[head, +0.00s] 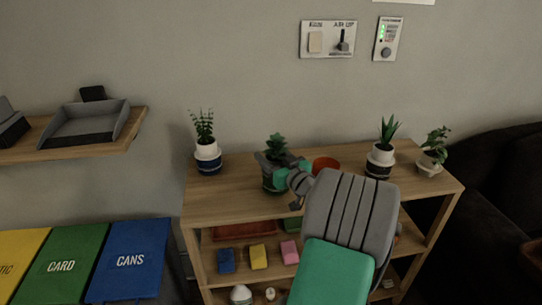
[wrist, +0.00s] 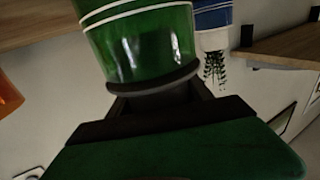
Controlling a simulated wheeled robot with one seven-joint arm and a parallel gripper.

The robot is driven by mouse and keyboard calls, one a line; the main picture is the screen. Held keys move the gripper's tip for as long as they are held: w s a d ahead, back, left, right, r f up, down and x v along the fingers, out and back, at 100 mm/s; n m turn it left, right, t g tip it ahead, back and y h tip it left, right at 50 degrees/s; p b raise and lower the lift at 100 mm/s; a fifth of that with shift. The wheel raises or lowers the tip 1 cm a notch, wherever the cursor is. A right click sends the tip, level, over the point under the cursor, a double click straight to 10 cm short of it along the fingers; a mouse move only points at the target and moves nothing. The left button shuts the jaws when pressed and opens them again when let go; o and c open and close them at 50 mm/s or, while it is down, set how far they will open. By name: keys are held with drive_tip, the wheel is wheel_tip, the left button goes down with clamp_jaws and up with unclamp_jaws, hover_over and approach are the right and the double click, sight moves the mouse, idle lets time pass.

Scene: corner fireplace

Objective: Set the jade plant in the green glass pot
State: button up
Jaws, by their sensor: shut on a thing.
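The jade plant (head: 275,146), a small dark green leafy plant, shows just above my gripper (head: 272,164) in the head view. My gripper is shut on it, with its lower part hidden by the jaws. The green glass pot (head: 270,183) stands on the shelf top directly below, partly behind my gripper. In the wrist view, which is upside down, the green glass pot (wrist: 150,45) has white bands and lies close against the dark jaws (wrist: 150,105). How deep the plant sits in the pot is hidden.
A blue-and-white potted plant (head: 207,155) stands left on the wooden shelf (head: 225,195), and shows in the wrist view (wrist: 213,35).

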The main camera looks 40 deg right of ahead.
drive_tip(key=shift+f+b, duration=0.25)
drive_tip(key=shift+b, duration=0.05)
drive_tip(key=o, duration=1)
drive_tip(key=shift+o, duration=0.2)
